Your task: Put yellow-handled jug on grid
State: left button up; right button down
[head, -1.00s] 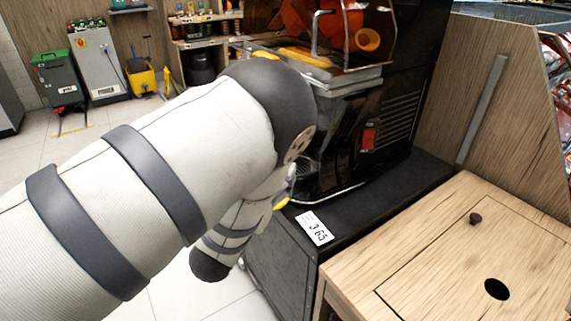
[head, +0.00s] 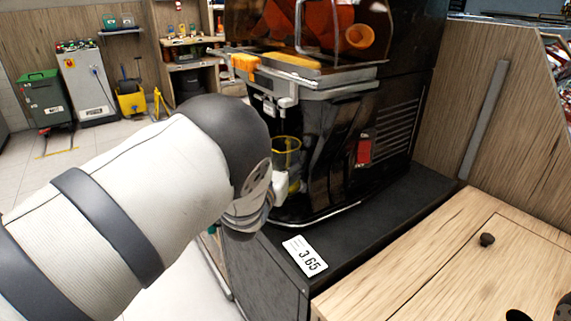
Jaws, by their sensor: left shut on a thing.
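The yellow-handled jug (head: 286,148) shows in the head view as a clear jug with a yellow rim, at the front of the juicer (head: 345,130) under its spout. My left gripper (head: 280,187) is at the jug's near side, mostly hidden behind my own wrist, and is shut on the jug. The jug looks upright. The grid at the juicer's base is mostly hidden by my arm and the jug, so I cannot tell whether the jug touches it. My right gripper is not in view.
The juicer stands on a black counter (head: 375,208) with a price card (head: 305,256) at its front edge. A wooden cabinet (head: 450,265) is at the right. A green bin (head: 45,98) and a yellow mop bucket (head: 131,98) stand far back left. Open floor lies at left.

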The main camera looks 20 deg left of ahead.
pick_arm(q)
jog(key=shift+f, duration=0.25)
jog(key=o, duration=1.2)
jog(key=shift+r, duration=0.1)
jog(key=shift+r, duration=0.15)
